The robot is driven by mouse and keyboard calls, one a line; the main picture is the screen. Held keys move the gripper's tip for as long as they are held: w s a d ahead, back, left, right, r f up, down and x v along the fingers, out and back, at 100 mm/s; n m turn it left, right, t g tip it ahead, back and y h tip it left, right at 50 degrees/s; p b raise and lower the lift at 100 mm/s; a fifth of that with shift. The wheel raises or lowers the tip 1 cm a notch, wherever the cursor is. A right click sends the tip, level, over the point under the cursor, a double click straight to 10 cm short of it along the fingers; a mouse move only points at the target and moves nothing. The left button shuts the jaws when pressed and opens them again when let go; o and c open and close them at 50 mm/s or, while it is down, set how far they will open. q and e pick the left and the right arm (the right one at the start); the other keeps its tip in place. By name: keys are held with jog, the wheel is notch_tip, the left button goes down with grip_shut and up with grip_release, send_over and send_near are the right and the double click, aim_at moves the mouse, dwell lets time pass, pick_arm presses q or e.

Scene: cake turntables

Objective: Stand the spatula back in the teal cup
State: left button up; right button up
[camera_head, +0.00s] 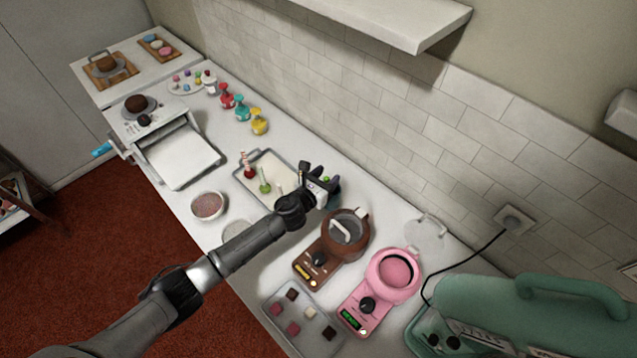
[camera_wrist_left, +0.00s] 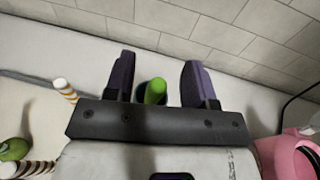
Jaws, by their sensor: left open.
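My right gripper is not in view.
A metal tray (camera_head: 250,184) with cake pops lies left of the gripper. A brown melting pot (camera_head: 357,217) and a pink one (camera_head: 411,262) stand in front and right. A tiled wall (camera_head: 395,155) rises close behind. A teal mixer (camera_head: 530,310) is at the right.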

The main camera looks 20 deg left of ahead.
pick_arm(q)
jog(key=v, duration=1.3)
jog(key=shift+s, duration=0.35)
jog(key=shift+a, duration=0.1)
